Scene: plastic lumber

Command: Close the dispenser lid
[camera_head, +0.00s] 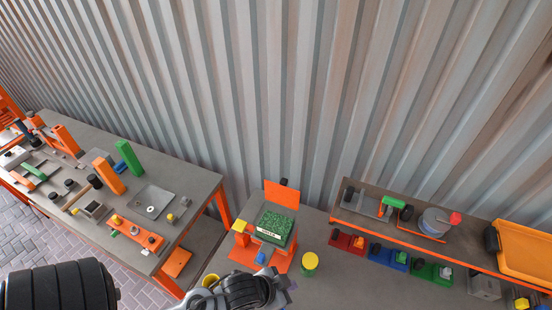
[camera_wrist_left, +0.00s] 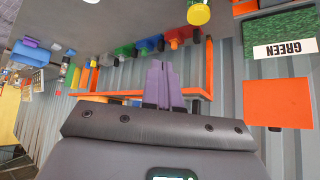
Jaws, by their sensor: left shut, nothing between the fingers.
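The dispenser (camera_head: 260,252) is an orange unit on the middle table, holding green granules (camera_head: 275,225) with a label. Its orange lid (camera_head: 282,197) stands up open behind the granules. In the left wrist view the lid (camera_wrist_left: 278,103) is an orange square at the right, beside the granules (camera_wrist_left: 285,28) and the label reading "GREEN". My left gripper (camera_head: 286,284) is in front of the dispenser at the bottom of the head view. Its purple fingers (camera_wrist_left: 165,80) are shut and empty in the wrist view, apart from the lid. My right gripper is not in view.
A yellow-topped can (camera_head: 309,262) stands right of the dispenser. Red (camera_head: 346,241), blue (camera_head: 388,256) and green (camera_head: 432,271) bins sit under an orange-edged shelf (camera_head: 400,238). A cluttered workbench (camera_head: 200,183) stands left. A corrugated wall (camera_head: 300,100) rises behind.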

